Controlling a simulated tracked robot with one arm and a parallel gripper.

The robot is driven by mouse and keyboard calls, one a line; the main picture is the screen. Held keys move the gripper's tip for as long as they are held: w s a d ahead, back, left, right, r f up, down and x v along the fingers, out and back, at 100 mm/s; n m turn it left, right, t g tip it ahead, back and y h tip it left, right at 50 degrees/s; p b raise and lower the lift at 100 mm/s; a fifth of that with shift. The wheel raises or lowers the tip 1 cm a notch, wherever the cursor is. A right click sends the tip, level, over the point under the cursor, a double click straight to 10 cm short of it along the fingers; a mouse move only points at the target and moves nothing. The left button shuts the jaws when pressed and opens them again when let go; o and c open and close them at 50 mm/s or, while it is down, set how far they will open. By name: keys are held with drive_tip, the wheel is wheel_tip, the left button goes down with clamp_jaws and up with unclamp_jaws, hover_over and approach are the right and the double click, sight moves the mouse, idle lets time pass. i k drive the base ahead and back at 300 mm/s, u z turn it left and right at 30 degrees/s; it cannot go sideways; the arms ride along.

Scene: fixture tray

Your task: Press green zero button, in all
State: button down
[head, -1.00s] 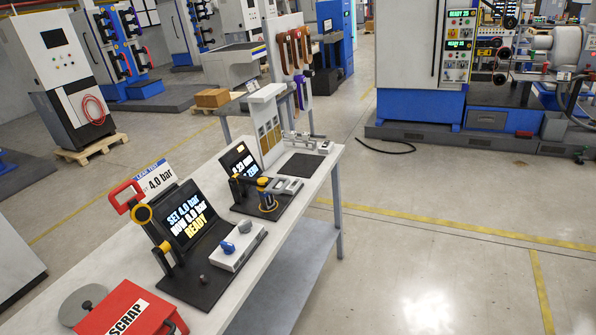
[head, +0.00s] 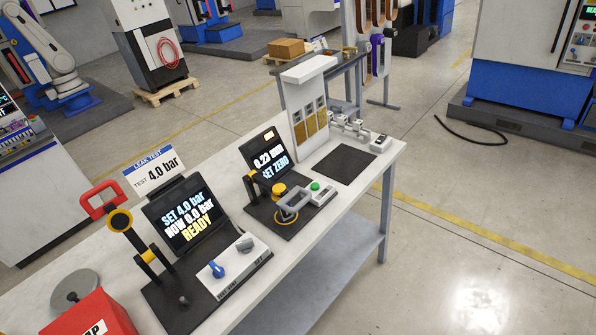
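The green button (head: 315,186) sits on a small grey box (head: 321,194) on the bench, at the right front of the gauge station. Behind it, a tilted dark screen (head: 267,160) reads about "0.23" and "SET ZERO". A gauge fixture with a yellow cap (head: 279,188) and a black and yellow arm stands just left of the button, on a dark base plate. My gripper is not in view.
The leak test station (head: 182,218), with a red handle, a "READY" screen and a knob box (head: 233,264), stands nearer on the bench. A red scrap box (head: 88,318) is at the lower left. A dark mat (head: 344,164) and a dispenser (head: 309,105) lie beyond.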

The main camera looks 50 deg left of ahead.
sight(315, 186)
drive_tip(key=u, duration=0.55)
drive_tip(key=i, duration=1.05)
drive_tip(key=u, duration=0.85)
drive_tip(key=i, duration=0.3)
drive_tip(key=u, duration=0.25)
